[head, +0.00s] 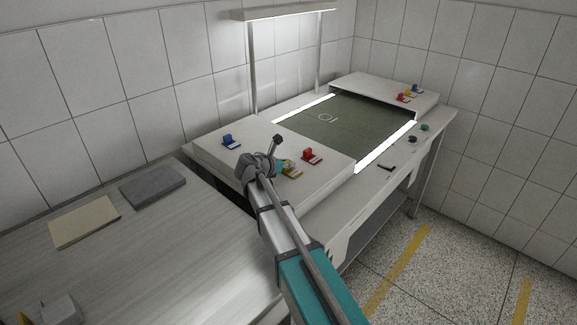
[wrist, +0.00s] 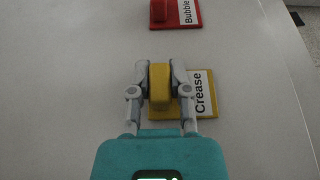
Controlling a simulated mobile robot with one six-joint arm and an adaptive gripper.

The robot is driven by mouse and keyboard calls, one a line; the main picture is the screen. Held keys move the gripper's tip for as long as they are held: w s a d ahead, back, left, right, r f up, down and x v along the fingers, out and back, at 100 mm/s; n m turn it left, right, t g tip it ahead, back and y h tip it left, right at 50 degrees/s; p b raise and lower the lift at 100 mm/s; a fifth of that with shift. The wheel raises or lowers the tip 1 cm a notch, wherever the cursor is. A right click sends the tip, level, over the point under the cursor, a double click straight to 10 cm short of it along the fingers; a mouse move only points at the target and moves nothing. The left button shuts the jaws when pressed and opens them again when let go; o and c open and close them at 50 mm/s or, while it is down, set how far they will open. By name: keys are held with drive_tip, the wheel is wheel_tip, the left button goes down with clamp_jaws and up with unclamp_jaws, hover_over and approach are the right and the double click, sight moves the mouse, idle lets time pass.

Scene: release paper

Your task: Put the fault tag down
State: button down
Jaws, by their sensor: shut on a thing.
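The yellow fault tag marked "Crease" (wrist: 205,112) has a raised yellow block as its grip and a flat plate with a white label. My gripper (wrist: 160,80) is shut on the block, one finger on each side. In the head view my gripper (head: 279,166) is over the near white platform (head: 220,158), with the yellow tag (head: 293,171) at its tips. I cannot tell whether the plate touches the platform. The red tag marked "Bubble" (wrist: 183,14) lies just beyond; it also shows in the head view (head: 313,157). A blue tag (head: 231,142) stands farther left.
A dark green sheet (head: 345,125) lies between bright light strips beyond the platform. More tags (head: 405,97) stand on the far white platform (head: 370,88). A dark tool (head: 386,167) lies on the table's right edge. A grey slab (head: 153,187) and tan slab (head: 85,221) lie left.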

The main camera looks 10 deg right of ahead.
drive_tip(key=shift+f, duration=0.15)
drive_tip(key=c, duration=0.6)
unclamp_jaws()
drive_tip(key=shift+r, duration=0.2)
drive_tip(key=shift+s+a+r, duration=0.1)
drive_tip(key=shift+a+r, duration=0.05)
drive_tip(key=p+v, duration=0.4)
drive_tip(key=v, duration=0.5)
drive_tip(key=shift+s+a+r, duration=0.1)
drive_tip(key=shift+s+a, duration=0.15)
drive_tip(key=shift+a, duration=0.05)
drive_tip(key=shift+p+v, duration=0.3)
drive_tip(key=shift+v, duration=0.6)
